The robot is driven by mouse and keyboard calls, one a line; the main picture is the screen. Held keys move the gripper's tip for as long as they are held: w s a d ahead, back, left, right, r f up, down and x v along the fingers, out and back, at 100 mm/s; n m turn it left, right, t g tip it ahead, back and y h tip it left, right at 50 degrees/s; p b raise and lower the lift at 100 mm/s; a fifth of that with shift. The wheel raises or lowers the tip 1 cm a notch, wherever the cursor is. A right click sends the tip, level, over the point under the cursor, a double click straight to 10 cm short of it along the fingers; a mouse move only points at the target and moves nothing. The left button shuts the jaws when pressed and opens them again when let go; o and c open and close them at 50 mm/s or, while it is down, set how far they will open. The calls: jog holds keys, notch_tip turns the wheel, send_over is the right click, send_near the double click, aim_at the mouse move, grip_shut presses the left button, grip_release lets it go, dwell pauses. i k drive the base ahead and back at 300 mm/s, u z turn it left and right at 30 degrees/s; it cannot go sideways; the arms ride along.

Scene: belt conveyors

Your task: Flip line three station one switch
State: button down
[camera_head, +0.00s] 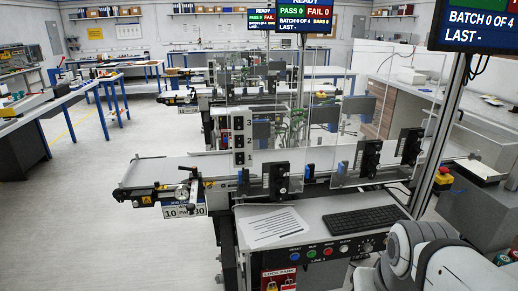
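A tall white panel (243,137) stands at the back edge of the nearest conveyor. It carries black units marked 3 (238,123), 2 (238,141) and 1 (238,158), from top to bottom. They look like switches, but their positions are too small to tell. A control desk (330,240) in front of this conveyor has several coloured buttons and a line label whose number I cannot read surely. More conveyor lines (265,98) stand behind. My gripper is not in view; only my pale arm links show at the lower right.
The nearest belt (165,170) looks empty, with clear guards and black sensor units along it. A paper sheet (273,226) and a keyboard (355,221) lie on the desk. An emergency stop (444,177) is at right. The floor at left (75,225) is open.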

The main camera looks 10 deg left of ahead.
aim_at(241, 156)
jog(key=z, duration=2.15)
jog(key=k, duration=1.3)
jog(key=u, duration=2.1)
